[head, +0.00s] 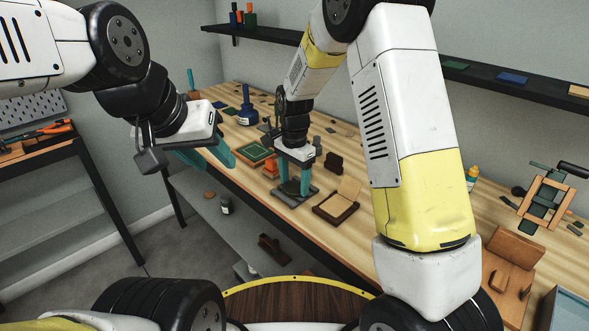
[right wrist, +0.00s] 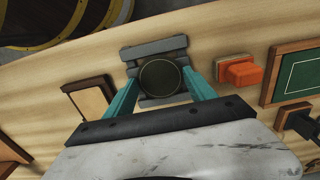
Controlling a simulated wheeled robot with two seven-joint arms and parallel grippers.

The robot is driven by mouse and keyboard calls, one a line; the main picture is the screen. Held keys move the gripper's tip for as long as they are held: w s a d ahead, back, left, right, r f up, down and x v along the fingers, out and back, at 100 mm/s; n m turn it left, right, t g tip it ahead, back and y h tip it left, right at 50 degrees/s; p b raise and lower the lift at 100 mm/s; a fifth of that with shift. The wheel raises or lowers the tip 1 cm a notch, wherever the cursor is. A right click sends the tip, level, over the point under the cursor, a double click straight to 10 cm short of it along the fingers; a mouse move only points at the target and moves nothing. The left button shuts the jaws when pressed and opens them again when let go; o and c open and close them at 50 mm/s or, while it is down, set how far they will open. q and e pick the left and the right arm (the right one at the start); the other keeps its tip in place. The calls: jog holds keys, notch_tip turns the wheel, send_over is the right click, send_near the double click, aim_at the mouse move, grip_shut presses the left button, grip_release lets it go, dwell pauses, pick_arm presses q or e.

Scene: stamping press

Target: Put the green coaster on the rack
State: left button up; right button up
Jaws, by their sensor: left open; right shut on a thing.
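A dark round disc with a greenish rim, which I take for the green coaster (right wrist: 160,77), lies over a grey block-like base (right wrist: 153,50) in the right wrist view. My right gripper (head: 293,190) points down at the grey base (head: 288,198) on the bench. Its teal fingers are shut on the coaster's two sides; the wrist view shows this grip (right wrist: 160,85) too. My left gripper (head: 209,157) is open and empty, in front of the bench's left part. A dark wall shelf (head: 480,75) carries flat green, blue and tan pieces; I cannot tell whether it is the rack.
A green panel in a wooden frame (head: 254,153) and an orange block (head: 271,168) are left of the right gripper. An open wooden box (head: 337,206) is to its right. A wooden frame with dark green parts (head: 541,198) stands farther right. My right arm hides the bench's middle.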

aim_at(295, 188)
jog(key=o, duration=1.1)
jog(key=shift+o, duration=0.2)
jog(key=s+d+r+n+t+y, duration=0.1)
jog(key=s+d+r, duration=0.1)
jog(key=r, duration=0.6)
jog(key=s+d+r, duration=0.1)
jog(key=d+r, duration=0.1)
jog(key=r, duration=0.7)
jog(key=s+d+r+n+t, duration=0.1)
jog(key=s+d+r+n, duration=0.1)
jog(key=s, duration=0.4)
jog(key=s+d+r+n+t, duration=0.1)
jog(key=s+d+n+t, duration=0.1)
jog(key=s+d, duration=0.3)
jog(key=s+d+r+n+t+y, duration=0.1)
jog(key=s+d+r+n+t, duration=0.1)
jog(key=s, duration=0.7)
jog(key=d+n, duration=0.1)
jog(key=n, duration=0.1)
jog(key=shift+d+r+n, duration=0.15)
jog(key=shift+r+n, duration=0.15)
jog(key=shift+s, duration=0.1)
